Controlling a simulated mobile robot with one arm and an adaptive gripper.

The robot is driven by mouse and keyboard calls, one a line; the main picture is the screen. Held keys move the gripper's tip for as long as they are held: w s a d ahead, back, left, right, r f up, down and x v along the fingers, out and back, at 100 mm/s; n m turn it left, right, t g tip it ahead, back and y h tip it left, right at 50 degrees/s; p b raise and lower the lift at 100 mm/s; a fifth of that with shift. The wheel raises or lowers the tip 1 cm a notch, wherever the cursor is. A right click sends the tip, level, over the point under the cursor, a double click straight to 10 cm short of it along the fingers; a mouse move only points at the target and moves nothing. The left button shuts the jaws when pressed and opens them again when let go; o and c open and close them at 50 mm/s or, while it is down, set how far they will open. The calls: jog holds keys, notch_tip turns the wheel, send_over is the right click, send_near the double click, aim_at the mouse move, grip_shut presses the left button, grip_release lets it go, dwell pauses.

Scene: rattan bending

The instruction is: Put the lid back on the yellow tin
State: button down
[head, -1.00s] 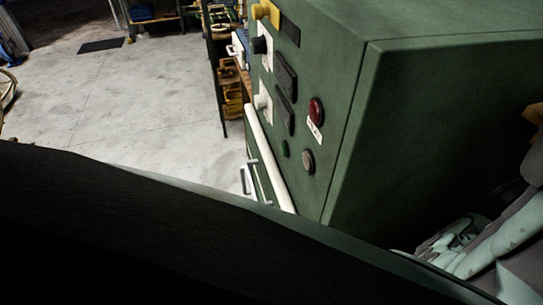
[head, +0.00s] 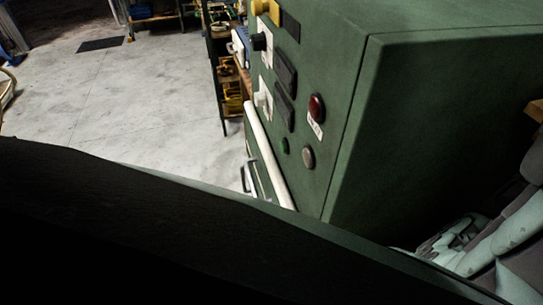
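Neither the yellow tin nor its lid shows in the head view. My gripper is not in view either. A dark shape fills the lower left and hides what lies behind it.
A green machine cabinet (head: 440,110) stands close on the right. Its panel has a red button (head: 317,107), a green button (head: 285,146) and a white handle bar (head: 268,157). Shelving (head: 228,70) stands behind it. Concrete floor (head: 150,105) lies open at left, with a dark mat (head: 101,44) farther back.

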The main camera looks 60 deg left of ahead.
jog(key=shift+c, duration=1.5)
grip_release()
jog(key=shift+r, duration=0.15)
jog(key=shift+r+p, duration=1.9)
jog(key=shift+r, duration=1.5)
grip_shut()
